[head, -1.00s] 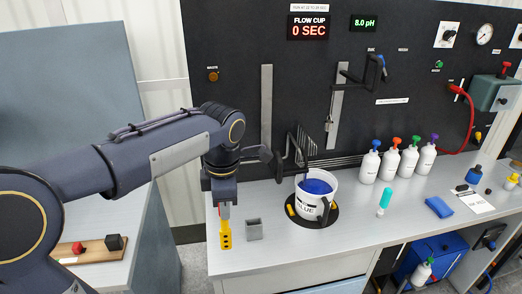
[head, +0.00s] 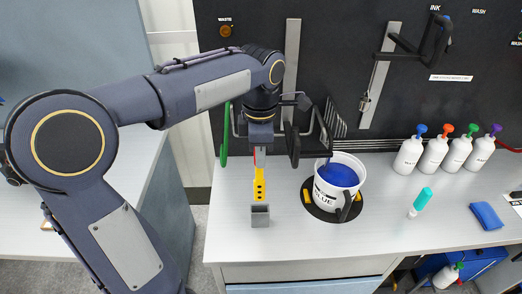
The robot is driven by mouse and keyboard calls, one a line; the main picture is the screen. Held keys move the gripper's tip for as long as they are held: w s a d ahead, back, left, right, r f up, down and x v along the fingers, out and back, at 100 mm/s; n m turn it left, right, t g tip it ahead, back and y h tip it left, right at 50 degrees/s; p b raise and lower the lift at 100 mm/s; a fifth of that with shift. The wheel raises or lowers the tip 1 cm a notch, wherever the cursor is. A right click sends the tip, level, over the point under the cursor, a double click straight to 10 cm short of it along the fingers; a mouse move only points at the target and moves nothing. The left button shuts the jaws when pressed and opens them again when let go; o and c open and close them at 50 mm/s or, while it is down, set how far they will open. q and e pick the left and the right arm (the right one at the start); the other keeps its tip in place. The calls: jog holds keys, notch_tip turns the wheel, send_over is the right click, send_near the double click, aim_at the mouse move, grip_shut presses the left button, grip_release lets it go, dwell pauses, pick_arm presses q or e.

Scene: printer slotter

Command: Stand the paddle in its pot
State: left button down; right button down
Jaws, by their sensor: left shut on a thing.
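My left gripper (head: 260,149) is shut on the yellow paddle (head: 259,184), which hangs upright with its row of dark holes showing. The small grey square pot (head: 260,217) stands on the bench straight below the paddle in the head view. My right gripper is out of view.
A white bucket of blue ink (head: 325,190) stands on a dark round base right of the pot. A teal-capped tube (head: 420,202), a blue cloth (head: 486,216) and several white bottles (head: 434,155) are further right. The bench front left of the pot is clear.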

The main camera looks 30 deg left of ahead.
pick_arm(q)
notch_tip(320, 180, down, 3)
jog(key=shift+f+b, duration=0.1)
jog(key=shift+b, duration=1)
jog(key=shift+f+b, duration=2.15)
jog(key=shift+f, duration=1.1)
jog(key=c, duration=1.3)
grip_release()
jog(key=shift+o, duration=0.2)
notch_tip(320, 180, up, 8)
jog(key=shift+f+p, duration=0.1)
jog(key=shift+p, duration=0.2)
